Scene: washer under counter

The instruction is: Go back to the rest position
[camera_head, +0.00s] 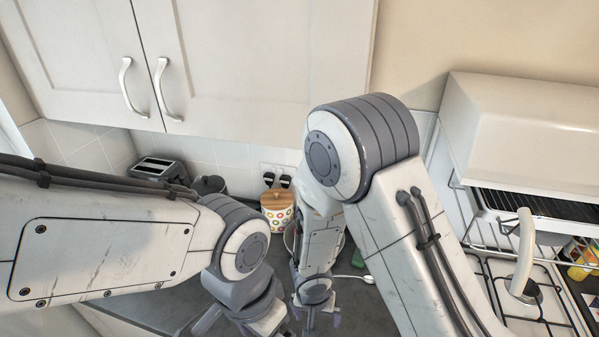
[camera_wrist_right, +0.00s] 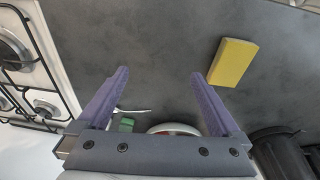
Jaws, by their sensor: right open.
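My right gripper (camera_head: 317,318) hangs low over the dark counter in the head view, below its folded arm. In the right wrist view its two purple fingers (camera_wrist_right: 159,76) stand wide apart with nothing between them. My left gripper (camera_head: 262,318) is at the bottom edge of the head view, close to the left of the right one. Its fingers are mostly hidden or cut off, so I cannot tell how they stand.
A yellow sponge (camera_wrist_right: 233,62) lies on the counter (camera_wrist_right: 165,35), beyond the right gripper's finger. A spotted jar (camera_head: 277,212) and a toaster (camera_head: 158,168) stand at the back. The stove (camera_head: 533,300) is at right; wall cabinets (camera_head: 250,60) hang above.

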